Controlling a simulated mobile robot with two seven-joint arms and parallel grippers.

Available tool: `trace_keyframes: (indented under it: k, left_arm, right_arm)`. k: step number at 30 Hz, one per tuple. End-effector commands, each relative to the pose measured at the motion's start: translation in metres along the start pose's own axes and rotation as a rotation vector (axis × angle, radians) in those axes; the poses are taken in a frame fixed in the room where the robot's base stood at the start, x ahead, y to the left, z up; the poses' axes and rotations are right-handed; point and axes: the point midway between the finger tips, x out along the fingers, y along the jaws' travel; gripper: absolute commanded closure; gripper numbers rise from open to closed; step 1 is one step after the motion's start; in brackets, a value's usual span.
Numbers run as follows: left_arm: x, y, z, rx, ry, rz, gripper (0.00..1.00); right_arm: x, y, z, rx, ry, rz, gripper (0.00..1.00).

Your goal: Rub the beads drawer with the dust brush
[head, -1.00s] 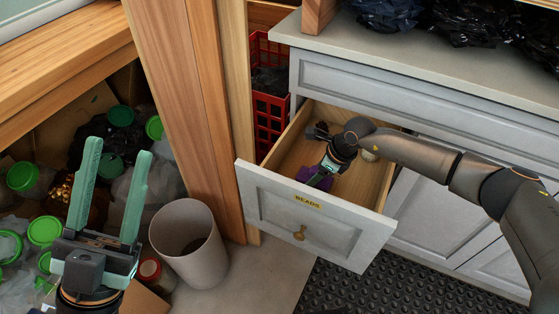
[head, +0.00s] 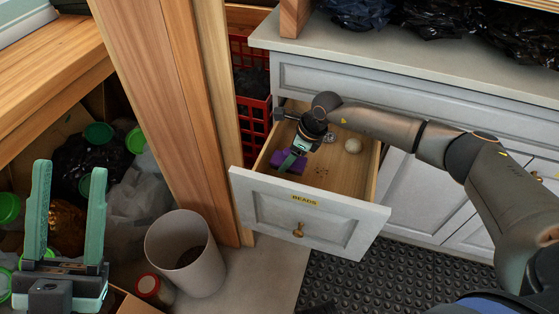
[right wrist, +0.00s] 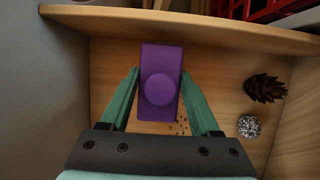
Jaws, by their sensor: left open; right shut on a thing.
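The beads drawer (head: 262,210) is pulled open from the grey cabinet, with a yellow "BEADS" label and a round knob on its front. My right gripper (head: 293,161) reaches down inside it, shut on the purple dust brush (right wrist: 160,112). The brush also shows in the head view (head: 283,158), low in the drawer's left part; whether its bristles touch the floor is hidden. Small dark specks (head: 322,171) lie on the drawer floor, and some show beside the brush in the right wrist view (right wrist: 182,127). My left gripper (head: 70,170) is open and empty, outside the drawer.
In the drawer are a pale ball (head: 353,146), a pine cone (right wrist: 265,88) and a silvery ball (right wrist: 249,126). A wooden post (head: 175,110) stands left of the drawer, a bin (head: 186,255) below it. A red crate (head: 250,75) is behind.

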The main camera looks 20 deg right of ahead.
Motion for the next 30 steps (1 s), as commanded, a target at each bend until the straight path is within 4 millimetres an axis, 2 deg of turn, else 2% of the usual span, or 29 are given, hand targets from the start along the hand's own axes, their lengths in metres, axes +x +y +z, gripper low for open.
trace_keyframes:
  k: [2, 5, 12, 30]
  left_arm:
    - [0.005, -0.004, -0.005, 0.006, 0.000, -0.005, 0.50]
    - [0.005, -0.005, -0.004, 0.005, -0.004, -0.013, 0.50]
    - [0.001, -0.004, 0.025, -0.022, -0.115, -0.022, 0.50]
    - [-0.018, 0.002, 0.077, -0.089, -0.343, -0.032, 0.50]
  right_arm:
    - [-0.011, -0.003, 0.004, 0.002, -0.001, -0.002, 0.89]
    - [-0.012, -0.004, 0.003, 0.002, 0.000, -0.001, 0.89]
    - [-0.018, -0.005, 0.005, 0.003, -0.001, -0.002, 0.89]
    - [-0.032, -0.009, 0.009, 0.005, -0.001, -0.003, 0.89]
